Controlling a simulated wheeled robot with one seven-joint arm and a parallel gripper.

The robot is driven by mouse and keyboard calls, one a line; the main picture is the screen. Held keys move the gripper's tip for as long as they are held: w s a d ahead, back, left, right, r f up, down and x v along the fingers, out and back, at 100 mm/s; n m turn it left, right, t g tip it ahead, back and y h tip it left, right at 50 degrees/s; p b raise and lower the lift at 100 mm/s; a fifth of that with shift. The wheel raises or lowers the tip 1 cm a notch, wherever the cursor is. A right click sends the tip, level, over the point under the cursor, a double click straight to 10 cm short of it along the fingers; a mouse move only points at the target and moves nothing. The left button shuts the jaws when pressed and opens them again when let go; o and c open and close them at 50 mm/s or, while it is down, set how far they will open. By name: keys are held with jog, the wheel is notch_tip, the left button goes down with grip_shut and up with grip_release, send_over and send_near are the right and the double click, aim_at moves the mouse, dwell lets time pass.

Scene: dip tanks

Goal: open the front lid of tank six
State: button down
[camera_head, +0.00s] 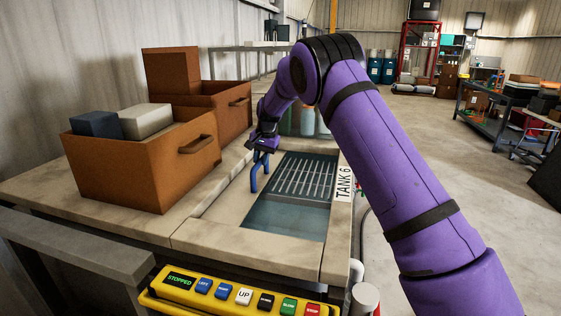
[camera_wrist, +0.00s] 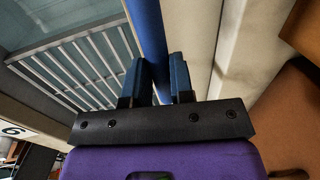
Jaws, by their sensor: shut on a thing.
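Tank six (camera_head: 290,218) is set in the pale bench and carries a white "TANK 6" label (camera_head: 342,183) on its right rim. Its opening shows bluish liquid at the near end and a slatted grating (camera_head: 303,176) farther back. A blue bar handle (camera_head: 254,181) stands at the left side of the opening. My gripper (camera_head: 262,156) reaches down to it from above, shut on the bar. In the wrist view, the blue bar (camera_wrist: 147,25) runs between my gripper's dark blue fingers (camera_wrist: 163,62). I cannot tell the lid's full outline.
Two brown bins, a near one (camera_head: 140,165) holding blocks and a far one (camera_head: 225,105), stand left of the tank. A yellow control panel (camera_head: 230,296) reading "STOPPED" is at the bench front. Open floor (camera_head: 430,140) lies to the right.

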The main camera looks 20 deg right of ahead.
jog(key=shift+w+a+r, duration=0.1)
jog(key=shift+w+a, duration=0.55)
jog(key=shift+a, duration=0.3)
jog(key=shift+w+a, duration=0.6)
jog(key=shift+a, duration=0.3)
jog(key=c, duration=1)
grip_release()
notch_tip(320, 180, up, 10)
jog(key=s+d, duration=0.1)
jog(key=shift+d+r, duration=0.25)
jog(key=shift+d, duration=0.15)
jog(key=shift+s, duration=0.15)
